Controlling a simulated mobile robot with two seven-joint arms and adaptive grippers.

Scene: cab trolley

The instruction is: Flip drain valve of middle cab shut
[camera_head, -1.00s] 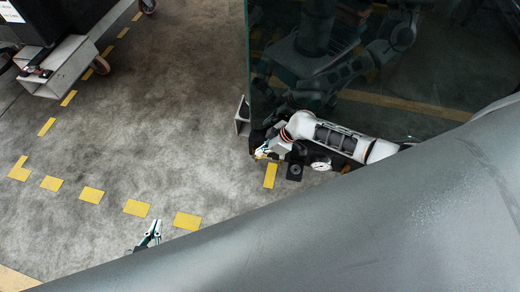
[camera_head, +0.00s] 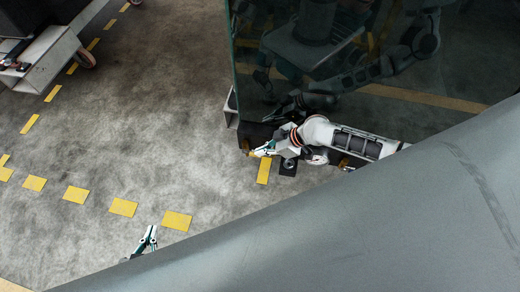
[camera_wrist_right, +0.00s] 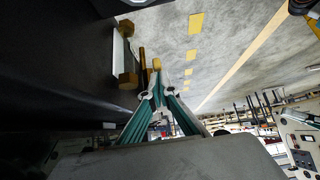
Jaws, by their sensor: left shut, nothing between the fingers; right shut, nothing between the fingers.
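The middle cab appears to be the dark, glassy-faced cab (camera_head: 380,60) in the head view, which mirrors my arms. In the right wrist view a brass fitting (camera_wrist_right: 128,81), likely the drain valve, sits by a dark panel. A slim brass bar (camera_wrist_right: 142,62) and a yellowish end piece (camera_wrist_right: 156,63) are beside it. I cannot tell the valve's position. My right gripper (camera_head: 253,153) is shut and empty at the cab's lower corner; its tips also show in the right wrist view (camera_wrist_right: 157,80), just below the yellowish piece; contact is unclear. My left gripper (camera_head: 151,232) is shut and empty above the floor.
A trolley (camera_head: 45,55) with a caster wheel (camera_head: 86,58) stands at the upper left. Yellow floor dashes (camera_head: 123,207) mark the open grey floor. A white bracket (camera_wrist_right: 118,60) lies close to the left of the brass parts.

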